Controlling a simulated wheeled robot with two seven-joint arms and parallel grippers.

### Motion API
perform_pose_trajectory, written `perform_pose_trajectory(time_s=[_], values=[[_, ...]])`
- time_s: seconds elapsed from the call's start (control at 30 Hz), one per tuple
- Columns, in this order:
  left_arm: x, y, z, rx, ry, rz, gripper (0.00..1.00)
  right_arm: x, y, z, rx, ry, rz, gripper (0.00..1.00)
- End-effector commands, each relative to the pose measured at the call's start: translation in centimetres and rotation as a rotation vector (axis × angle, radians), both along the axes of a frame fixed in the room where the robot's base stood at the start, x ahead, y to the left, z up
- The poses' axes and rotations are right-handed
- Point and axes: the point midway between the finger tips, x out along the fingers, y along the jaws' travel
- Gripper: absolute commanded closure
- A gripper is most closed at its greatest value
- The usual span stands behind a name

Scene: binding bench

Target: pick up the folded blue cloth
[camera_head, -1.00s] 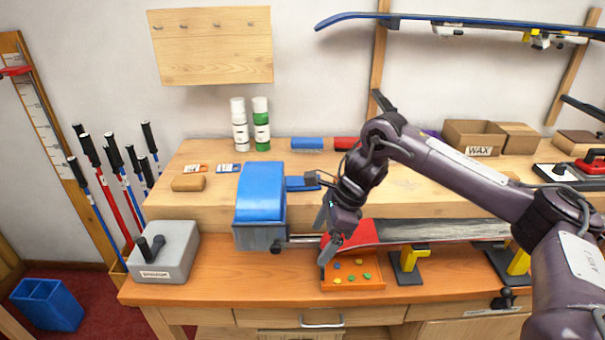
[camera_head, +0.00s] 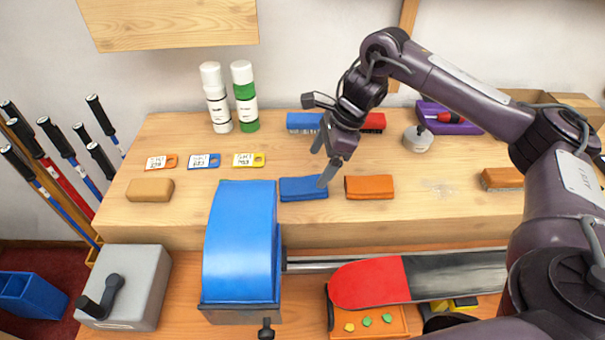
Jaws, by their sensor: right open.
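The folded blue cloth (camera_head: 302,189) lies flat on the raised wooden shelf, just behind the blue-covered machine and left of a folded orange cloth (camera_head: 369,187). My right gripper (camera_head: 322,167) is open and empty. Its fingers point down, above the right part of the blue cloth, with one fingertip close to the cloth's right end. I cannot tell whether that fingertip touches it. My left gripper is not in view.
A blue-covered machine (camera_head: 240,240) stands in front of the cloth. Blue and red brushes (camera_head: 372,122) lie behind my gripper, with a round grey tin (camera_head: 417,139) to the right. Two bottles (camera_head: 244,95) stand at the back left. Bare shelf lies right of the orange cloth.

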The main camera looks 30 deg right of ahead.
Motion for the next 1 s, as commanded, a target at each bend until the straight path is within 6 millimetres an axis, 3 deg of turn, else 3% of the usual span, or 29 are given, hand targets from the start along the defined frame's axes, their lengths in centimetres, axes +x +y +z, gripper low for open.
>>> perform_pose_trajectory(time_s=[0.1,0.2,0.53,0.8,1.0], values=[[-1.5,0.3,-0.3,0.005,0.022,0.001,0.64,0.1,0.6,-1.5,0.000,0.004,0.002,0.13],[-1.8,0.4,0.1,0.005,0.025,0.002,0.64,0.4,1.1,-2.2,0.001,0.003,0.001,0.13],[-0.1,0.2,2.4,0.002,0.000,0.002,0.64,1.2,3.0,-5.9,0.000,0.003,0.000,0.13],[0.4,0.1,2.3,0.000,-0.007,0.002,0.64,1.3,3.1,-6.4,0.000,0.000,0.000,0.13],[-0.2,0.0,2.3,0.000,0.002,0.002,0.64,1.3,3.1,-6.4,0.000,0.000,-0.001,0.38]])
